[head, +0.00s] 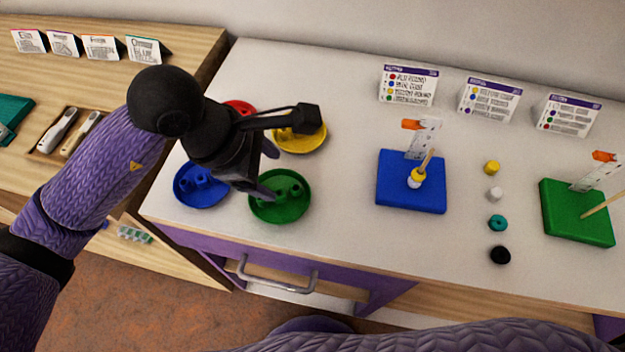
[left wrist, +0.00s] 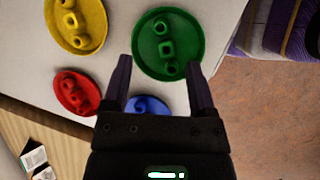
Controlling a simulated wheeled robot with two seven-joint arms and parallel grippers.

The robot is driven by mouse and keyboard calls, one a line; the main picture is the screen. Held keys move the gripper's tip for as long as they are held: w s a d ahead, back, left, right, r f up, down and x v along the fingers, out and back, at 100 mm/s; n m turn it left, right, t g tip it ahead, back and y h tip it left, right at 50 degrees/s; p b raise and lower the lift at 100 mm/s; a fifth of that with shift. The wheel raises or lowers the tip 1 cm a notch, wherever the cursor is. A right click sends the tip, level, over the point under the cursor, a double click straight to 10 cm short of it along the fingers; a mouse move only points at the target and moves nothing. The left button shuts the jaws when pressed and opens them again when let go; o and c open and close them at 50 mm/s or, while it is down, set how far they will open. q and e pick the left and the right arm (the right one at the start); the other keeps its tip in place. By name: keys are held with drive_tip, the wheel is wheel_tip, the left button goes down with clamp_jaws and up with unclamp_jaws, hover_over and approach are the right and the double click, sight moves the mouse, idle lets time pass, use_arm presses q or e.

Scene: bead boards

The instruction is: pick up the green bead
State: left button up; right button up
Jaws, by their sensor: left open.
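Several green beads (left wrist: 165,48) lie in a round green dish (head: 280,211) on the white table; the dish also shows in the left wrist view (left wrist: 190,68). My left gripper (head: 270,172) hangs over the back left of the green dish in the head view. In the left wrist view its two fingers (left wrist: 158,75) are apart with nothing between them, and the green dish lies just beyond the fingertips. Part of the dish's left edge is close to a finger in the head view. My right gripper does not show in either view.
Blue (head: 200,198), yellow (head: 318,140) and red (head: 240,106) dishes stand around the green one, the red partly hidden by my arm. A blue board (head: 390,195) with a peg and beads stands to the right. Several loose beads and a green board (head: 573,225) are farther right.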

sight(291, 191)
use_arm(q)
drive_tip(key=b+x, duration=0.2)
drive_tip(key=x, duration=0.4)
drive_tip(key=shift+s+d+f, duration=0.1)
drive_tip(key=shift+f, duration=0.05)
drive_tip(key=shift+d+f, duration=0.1)
drive_tip(key=shift+f, duration=0.05)
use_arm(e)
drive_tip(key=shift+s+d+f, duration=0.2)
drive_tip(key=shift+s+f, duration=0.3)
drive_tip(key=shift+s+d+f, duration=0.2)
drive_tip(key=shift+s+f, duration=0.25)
use_arm(q)
drive_tip(key=shift+s, duration=0.1)
drive_tip(key=c, duration=0.4)
drive_tip(key=shift+f, duration=0.1)
drive_tip(key=c, duration=0.5)
clamp_jaws()
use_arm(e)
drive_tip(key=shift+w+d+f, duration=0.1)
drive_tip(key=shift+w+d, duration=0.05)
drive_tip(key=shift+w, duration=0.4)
